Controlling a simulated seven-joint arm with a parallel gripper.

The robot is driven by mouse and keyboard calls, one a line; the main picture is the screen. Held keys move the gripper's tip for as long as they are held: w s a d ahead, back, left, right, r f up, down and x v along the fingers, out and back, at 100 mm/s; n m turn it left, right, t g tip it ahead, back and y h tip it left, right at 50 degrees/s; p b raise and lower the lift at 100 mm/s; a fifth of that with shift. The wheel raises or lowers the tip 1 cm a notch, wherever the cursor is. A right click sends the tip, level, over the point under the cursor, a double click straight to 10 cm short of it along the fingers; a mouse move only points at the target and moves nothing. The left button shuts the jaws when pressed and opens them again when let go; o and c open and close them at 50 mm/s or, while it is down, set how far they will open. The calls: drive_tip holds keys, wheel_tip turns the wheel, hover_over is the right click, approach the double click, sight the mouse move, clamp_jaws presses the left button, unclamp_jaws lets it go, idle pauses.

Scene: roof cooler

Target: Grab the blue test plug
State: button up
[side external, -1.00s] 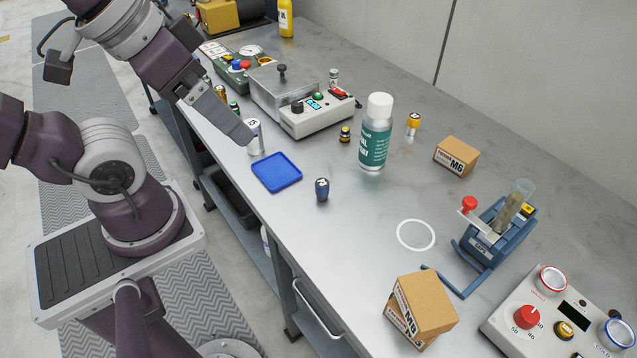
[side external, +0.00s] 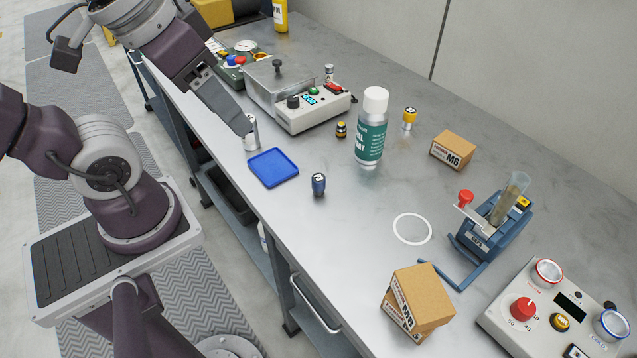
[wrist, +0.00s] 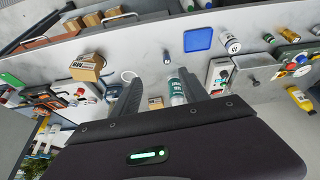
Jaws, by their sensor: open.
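The blue test plug (side external: 318,185) is a small dark-blue cylinder with a lighter top, standing upright on the grey bench to the right of a blue tray (side external: 273,168). In the wrist view the plug (wrist: 166,57) shows small, beyond and between the fingertips. My gripper (side external: 244,129) is in the air over the bench's left side, up and left of the plug in the side view, and apart from it. In the wrist view my gripper (wrist: 160,77) has its two fingers spread with nothing held between them.
A white-capped green bottle (side external: 371,130) stands behind the plug. A silver can (side external: 252,143) is partly hidden behind my gripper. Boxes (side external: 424,296), a blue stand (side external: 478,238) and a control box (side external: 538,312) are to the right. The bench around the plug is clear.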

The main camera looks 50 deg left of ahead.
drive_tip(key=w+f+n+g+h, duration=0.2)
drive_tip(key=w+f+n+g, duration=0.2)
drive_tip(key=w, duration=0.1)
drive_tip(key=n+h, duration=1.1)
drive_tip(key=n, duration=0.2)
approach(323, 184)
drive_tip(key=shift+g, duration=0.3)
drive_tip(key=x, duration=0.4)
drive_tip(key=shift+w+d+r, duration=0.1)
drive_tip(key=shift+d, duration=0.15)
drive_tip(key=shift+d+f+n, duration=0.1)
drive_tip(key=shift+f+n, duration=0.2)
drive_tip(key=shift+n, duration=0.1)
drive_tip(key=x, duration=0.6)
drive_tip(key=shift+w+d+f, duration=0.15)
drive_tip(key=shift+d, duration=0.25)
clamp_jaws()
